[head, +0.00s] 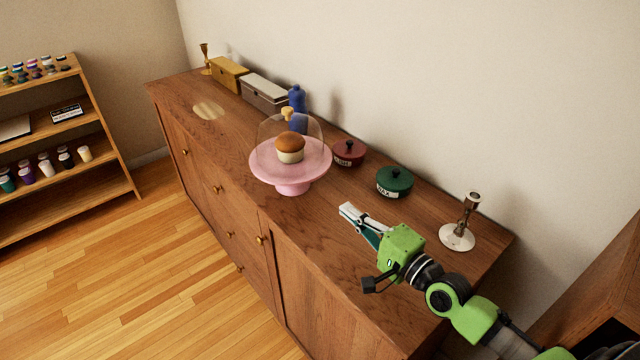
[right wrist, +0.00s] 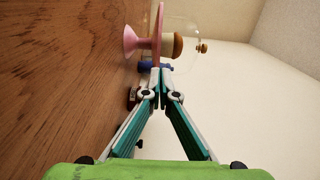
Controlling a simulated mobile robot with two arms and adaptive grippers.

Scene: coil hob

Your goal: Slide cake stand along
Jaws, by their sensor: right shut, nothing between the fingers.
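The pink cake stand (head: 290,183) stands upright on the wooden sideboard, with a cake (head: 290,148) under a clear glass dome (head: 308,131) with a knob on top. In the head view my right gripper (head: 347,210) is to the right of the stand and in front of it, above the sideboard top. Its fingers are shut and empty and point toward the stand. In the right wrist view the stand (right wrist: 131,40) shows sideways just beyond the fingertips (right wrist: 161,68); whether they touch it I cannot tell. My left gripper is not in view.
Behind the stand on the sideboard (head: 330,240) are a red pot (head: 349,153), a green pot (head: 394,182), a blue bottle (head: 297,97) and boxes (head: 264,92). A candlestick (head: 458,235) stands at the right. A pale round patch (head: 208,110) marks clear top left of the stand.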

